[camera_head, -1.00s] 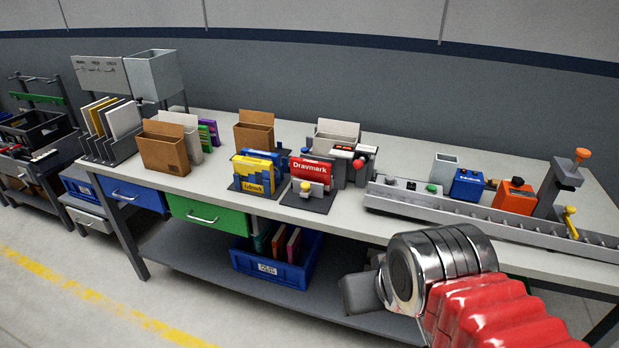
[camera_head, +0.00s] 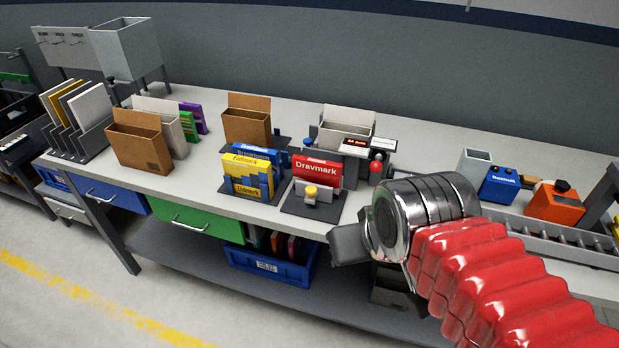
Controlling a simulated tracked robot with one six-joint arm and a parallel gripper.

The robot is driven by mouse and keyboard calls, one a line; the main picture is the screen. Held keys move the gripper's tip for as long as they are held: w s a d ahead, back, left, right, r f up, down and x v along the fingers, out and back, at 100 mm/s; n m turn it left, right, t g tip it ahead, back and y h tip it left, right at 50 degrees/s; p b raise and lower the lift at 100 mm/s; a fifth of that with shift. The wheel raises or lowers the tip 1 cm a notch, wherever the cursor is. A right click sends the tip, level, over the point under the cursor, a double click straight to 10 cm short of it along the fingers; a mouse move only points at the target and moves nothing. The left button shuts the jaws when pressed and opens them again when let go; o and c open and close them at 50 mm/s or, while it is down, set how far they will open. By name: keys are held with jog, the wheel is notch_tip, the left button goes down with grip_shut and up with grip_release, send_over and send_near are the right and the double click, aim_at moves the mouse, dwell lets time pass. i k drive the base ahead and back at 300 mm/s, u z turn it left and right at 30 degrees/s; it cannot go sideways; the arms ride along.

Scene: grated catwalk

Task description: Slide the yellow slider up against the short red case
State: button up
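The red case (camera_head: 318,168), labelled Dravmark, stands upright on a dark base plate (camera_head: 296,208) near the table's front edge. The yellow slider shows as a round yellow knob (camera_head: 311,191) on a light grey block, on the same plate in front of the red case. I cannot tell whether block and case touch. My gripper (camera_head: 348,244) shows as a dark grey part left of my chrome wrist, lower right of the plate in the picture. Its fingers cannot be made out, and nothing visible is held in it.
Yellow and blue cases (camera_head: 247,174) stand on a plate to the left. A grey holder (camera_head: 345,128) and a small device with a red knob (camera_head: 376,168) stand behind and right. A rail (camera_head: 555,242) with blue and orange boxes lies right. A blue bin (camera_head: 271,261) sits below.

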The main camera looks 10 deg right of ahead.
aim_at(312, 192)
jog(key=u, duration=0.55)
jog(key=k, duration=1.25)
jog(key=u, duration=0.9)
jog(key=i, duration=1.5)
jog(key=z, duration=0.75)
jog(key=i, duration=0.7)
jog(key=z, duration=0.55)
